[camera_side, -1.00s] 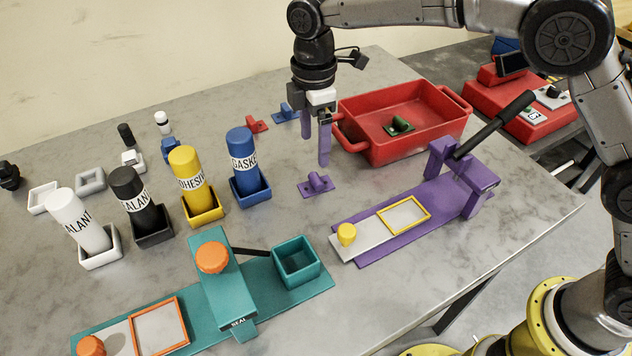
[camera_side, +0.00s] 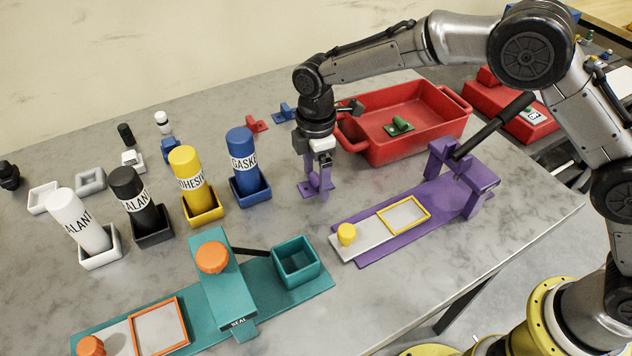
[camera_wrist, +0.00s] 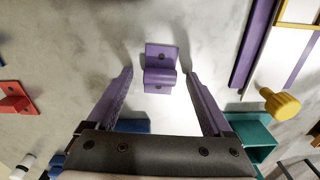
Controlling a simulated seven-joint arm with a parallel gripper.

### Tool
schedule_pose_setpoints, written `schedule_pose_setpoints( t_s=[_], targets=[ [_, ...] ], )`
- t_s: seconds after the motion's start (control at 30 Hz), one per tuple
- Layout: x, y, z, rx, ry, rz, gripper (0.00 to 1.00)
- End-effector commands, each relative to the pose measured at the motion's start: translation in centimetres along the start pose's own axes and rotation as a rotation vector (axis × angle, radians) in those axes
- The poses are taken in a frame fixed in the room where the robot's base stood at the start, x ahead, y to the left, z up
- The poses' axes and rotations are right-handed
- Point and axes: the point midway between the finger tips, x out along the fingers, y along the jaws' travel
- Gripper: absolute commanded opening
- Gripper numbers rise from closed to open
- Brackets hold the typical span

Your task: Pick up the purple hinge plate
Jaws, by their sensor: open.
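The purple hinge plate (camera_side: 305,189) lies on the grey table, largely hidden behind my gripper's fingers in the side view. In the wrist view the hinge plate (camera_wrist: 161,68) shows whole, a flat plate with a raised knuckle. My gripper (camera_side: 317,180) points straight down over it, with its two purple fingers low, close to the table. In the wrist view my gripper (camera_wrist: 158,72) is open, one finger on each side of the plate, with a gap on both sides. I cannot tell exactly how high the fingertips are above the table.
A red tray (camera_side: 352,139) with a green hinge plate (camera_side: 399,126) stands behind right. A purple press (camera_side: 455,205) is at right. A blue cup with a gasket tube (camera_side: 246,165) stands left. Red (camera_side: 256,124) and blue (camera_side: 283,113) hinge plates lie behind.

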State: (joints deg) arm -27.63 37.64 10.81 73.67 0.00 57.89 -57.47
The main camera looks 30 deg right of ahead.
Motion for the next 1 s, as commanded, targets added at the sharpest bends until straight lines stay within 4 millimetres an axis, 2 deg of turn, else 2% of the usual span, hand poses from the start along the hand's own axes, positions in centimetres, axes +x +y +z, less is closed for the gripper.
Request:
schedule_pose_setpoints(
  t_s=[0.07, 0.53, 0.87, 1.0],
  targets=[
    [0.0, 0.0, 0.0, 0.0, 0.0, 0.0, 0.85],
    [-0.1, 0.0, 0.0, 0.0, 0.0, 0.0, 0.0],
    [-0.3, 0.0, 0.0, 0.0, 0.001, 0.001, 0.0],
    [-1.1, 0.1, -0.1, 0.0, 0.002, 0.003, 0.0]
  ],
)
